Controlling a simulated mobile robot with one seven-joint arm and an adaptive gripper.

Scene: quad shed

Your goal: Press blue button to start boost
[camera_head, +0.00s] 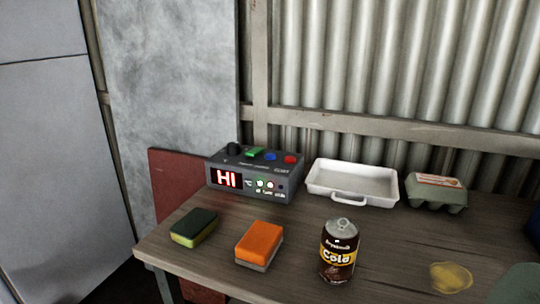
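The blue button (270,157) is on the top face of a grey control box (240,184) at the back left of the wooden table. It sits between a green button (254,152) and a red button (290,160). A black knob (233,149) is at the left end of the top. The box's front display (226,178) reads "HI" in red, with small lit indicators to its right. The small label text is hard to read. My gripper is not in view.
On the table (208,242) stand a green-yellow sponge (194,228), an orange sponge (259,245) and a cola can (339,252) in front of the box. A white tray (352,184) and egg carton (437,192) are right of it. A yellow stain (451,277) lies front right.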

